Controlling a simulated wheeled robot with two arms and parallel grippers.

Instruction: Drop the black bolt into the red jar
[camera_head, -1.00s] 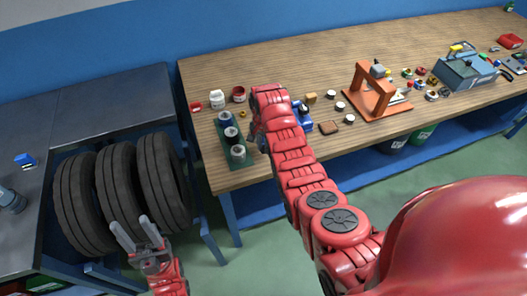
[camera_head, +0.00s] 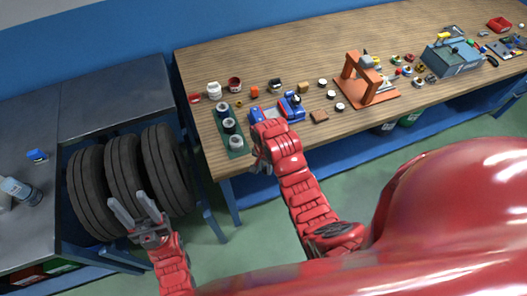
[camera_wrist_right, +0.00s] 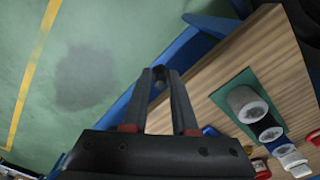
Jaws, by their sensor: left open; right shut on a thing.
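The red jar (camera_head: 234,84) stands on the wooden bench near its back left, beside a white jar (camera_head: 214,90). My right gripper (camera_head: 261,166) is low at the bench's front edge, to the right of the green tray, and its fingers are mostly hidden in the head view. In the right wrist view its fingers (camera_wrist_right: 160,78) are closed around a small dark thing, the black bolt (camera_wrist_right: 159,85), with floor and the bench's blue edge behind. My left gripper (camera_head: 138,215) is open and empty in front of the tires.
A green tray (camera_head: 238,152) with several cylinders lies along the bench's left end; it also shows in the right wrist view (camera_wrist_right: 222,96). Blue tools (camera_head: 290,108) and an orange press frame (camera_head: 368,88) stand further right. Black tires (camera_head: 128,175) stand left of the bench.

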